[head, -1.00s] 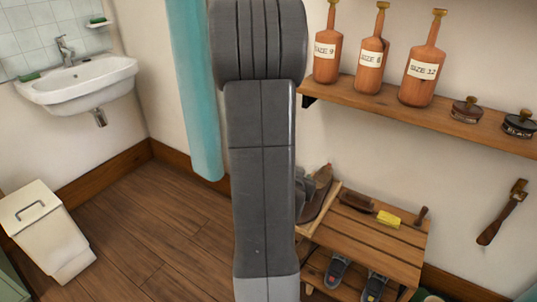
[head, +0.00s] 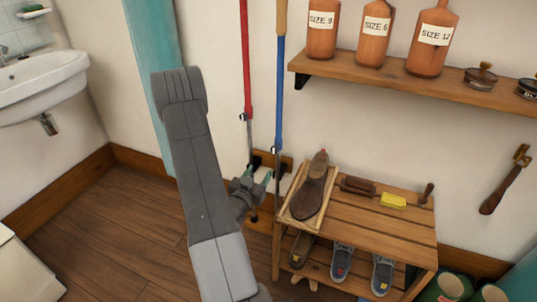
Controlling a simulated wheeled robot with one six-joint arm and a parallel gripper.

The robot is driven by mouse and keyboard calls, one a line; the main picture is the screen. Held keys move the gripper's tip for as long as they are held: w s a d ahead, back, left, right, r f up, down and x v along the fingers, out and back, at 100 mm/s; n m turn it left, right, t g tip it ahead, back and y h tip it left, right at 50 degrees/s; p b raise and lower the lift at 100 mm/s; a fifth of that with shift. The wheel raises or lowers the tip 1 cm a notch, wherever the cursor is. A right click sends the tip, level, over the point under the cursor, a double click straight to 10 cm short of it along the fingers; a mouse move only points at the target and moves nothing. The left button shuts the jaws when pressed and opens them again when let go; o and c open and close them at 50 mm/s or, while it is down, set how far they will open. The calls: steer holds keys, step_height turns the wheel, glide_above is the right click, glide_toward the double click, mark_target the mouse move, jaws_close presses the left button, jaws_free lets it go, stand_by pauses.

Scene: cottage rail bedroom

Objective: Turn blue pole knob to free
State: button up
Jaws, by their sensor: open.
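The blue pole (head: 280,90) stands upright against the wall, with a tan upper part and a thin grey lower rod. A small dark and light fitting (head: 275,149) sits where the blue part ends; I cannot tell its knob's setting. The red pole (head: 246,60) stands to its left with a similar fitting (head: 243,117). My gripper (head: 259,174) is open, low between the two poles' lower ends, left of and below the blue pole's fitting. It appears empty. Its contact with either pole cannot be made out.
A wooden wall mount (head: 286,164) is behind my gripper. A slatted bench (head: 350,218) with a shoe last in a tray (head: 294,218), brushes and shoes stands close right. A shelf (head: 420,92) with bottles is above. Floor (head: 120,215) is clear at left.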

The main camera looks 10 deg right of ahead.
mark_target(274, 151)
steer(key=b+x, duration=0.1)
steer(key=x, duration=1.1)
steer(key=shift+w+d, duration=0.1)
steer(key=c, duration=1)
